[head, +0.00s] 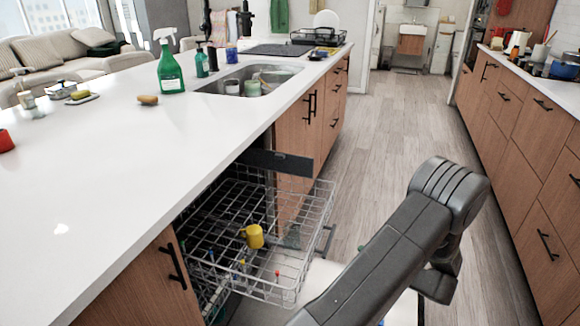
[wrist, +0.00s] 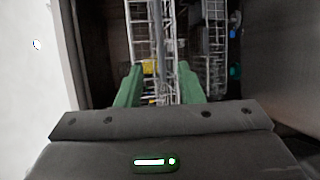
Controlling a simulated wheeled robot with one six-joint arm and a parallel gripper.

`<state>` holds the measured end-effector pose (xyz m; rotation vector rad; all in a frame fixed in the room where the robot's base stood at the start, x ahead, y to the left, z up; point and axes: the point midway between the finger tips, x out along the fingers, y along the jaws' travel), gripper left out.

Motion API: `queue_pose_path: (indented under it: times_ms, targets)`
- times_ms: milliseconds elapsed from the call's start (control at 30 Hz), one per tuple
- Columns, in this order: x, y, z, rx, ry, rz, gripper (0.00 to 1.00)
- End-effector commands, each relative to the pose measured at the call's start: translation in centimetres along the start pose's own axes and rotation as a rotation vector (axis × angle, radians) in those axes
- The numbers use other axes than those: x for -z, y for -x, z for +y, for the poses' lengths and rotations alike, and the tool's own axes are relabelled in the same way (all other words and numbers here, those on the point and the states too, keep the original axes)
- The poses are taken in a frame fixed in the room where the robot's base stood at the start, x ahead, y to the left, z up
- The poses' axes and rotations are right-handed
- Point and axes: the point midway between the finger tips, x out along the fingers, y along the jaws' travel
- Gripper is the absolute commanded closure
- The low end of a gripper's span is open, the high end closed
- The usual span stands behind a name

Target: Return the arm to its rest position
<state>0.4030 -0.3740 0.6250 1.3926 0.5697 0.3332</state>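My arm (head: 410,235) is bent in front of the open dishwasher in the head view, its elbow raised over the floor. My gripper (wrist: 160,82) shows in the wrist view as two green fingers standing apart, with nothing held between them. It points toward the dishwasher racks below. The gripper itself cannot be made out in the head view. A yellow mug (head: 254,236) lies in the pulled-out upper rack (head: 310,205). A yellow patch, likely that mug, shows beyond the fingers in the wrist view (wrist: 150,67).
The white island counter (head: 120,190) is at left, holding a green spray bottle (head: 169,68) near the sink (head: 250,80). Wooden drawers (head: 530,170) line the right side. The wooden floor aisle (head: 395,120) between is clear.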

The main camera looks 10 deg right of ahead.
Motion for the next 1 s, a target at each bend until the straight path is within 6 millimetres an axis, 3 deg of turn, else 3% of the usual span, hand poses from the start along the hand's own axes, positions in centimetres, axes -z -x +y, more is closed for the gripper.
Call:
queue_pose_path:
  times_ms: [500, 700, 1000]
  targets:
    - [0.1, -9.8, -0.1, 0.0, 0.0, 0.004, 0.66]
    - [0.1, -11.9, 0.0, -0.001, 0.0, 0.002, 0.66]
    - [0.1, -12.4, 0.0, 0.0, 0.0, 0.001, 0.66]
